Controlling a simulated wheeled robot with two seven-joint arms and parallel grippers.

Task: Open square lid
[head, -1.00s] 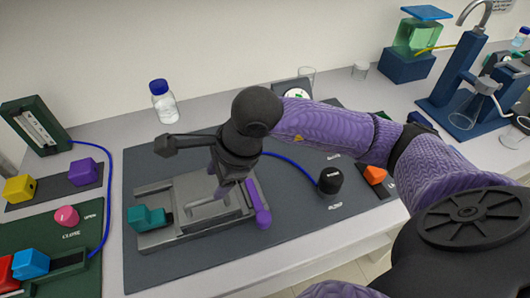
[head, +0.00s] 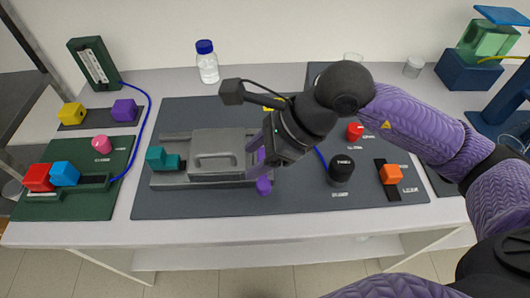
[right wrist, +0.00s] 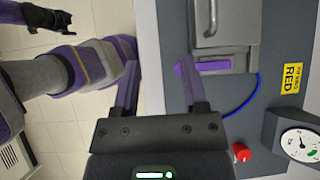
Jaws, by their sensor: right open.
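The square lid (head: 222,148) is a grey block with a raised handle, sitting closed on the grey rig base (head: 205,179). It also shows at the top of the right wrist view (right wrist: 213,22). A purple latch bar (head: 264,186) lies at the lid's right side; in the right wrist view the purple bar (right wrist: 213,66) is just right of one finger. My right gripper (right wrist: 158,70) is open and empty, its purple fingers apart. In the head view my right gripper (head: 256,157) is by the lid's right edge, partly hiding the latch.
A teal block (head: 158,158) is at the base's left end. A black knob (head: 341,168), orange block (head: 391,174) and red knob (head: 355,131) stand on the right of the dark mat (head: 300,203). A blue-capped bottle (head: 207,66) stands behind. The mat's front strip is clear.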

